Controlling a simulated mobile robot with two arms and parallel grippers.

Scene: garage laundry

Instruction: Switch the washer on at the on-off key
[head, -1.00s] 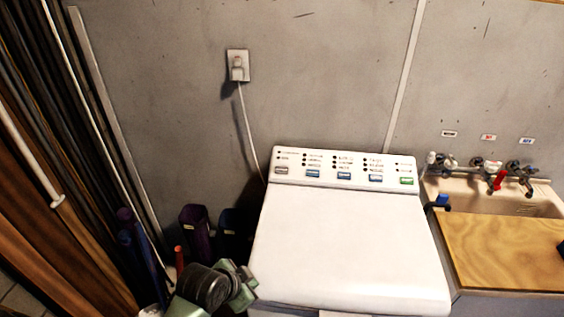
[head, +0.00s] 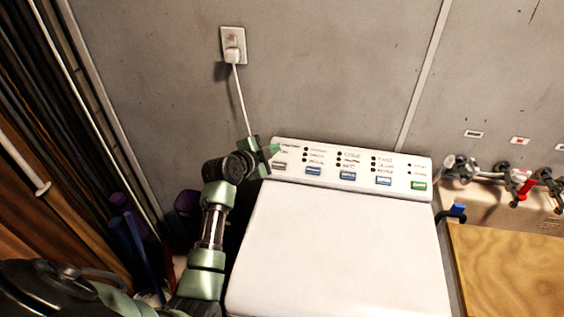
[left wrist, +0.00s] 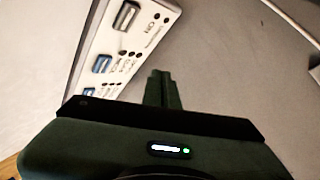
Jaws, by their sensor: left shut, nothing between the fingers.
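The white washer (head: 340,235) has a sloped control panel (head: 430,168) along its back. At the panel's left end is a grey key (head: 280,166), which also shows in the left wrist view (left wrist: 126,16) with small lettering beside it like "ON". Several blue keys (head: 348,175) follow, then a green key (head: 419,186) at the right end. My left gripper (head: 275,149) is shut and empty at the panel's left end, close to the grey key. Its fingertips (left wrist: 160,75) appear beside the panel in the left wrist view; contact cannot be told. My right gripper is not in view.
A white cord runs from the wall outlet (head: 232,45) down behind my left gripper. A sink with taps (head: 520,180) and a wooden board (head: 510,265) stand right of the washer. Dark purple containers (head: 188,203) stand at its left.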

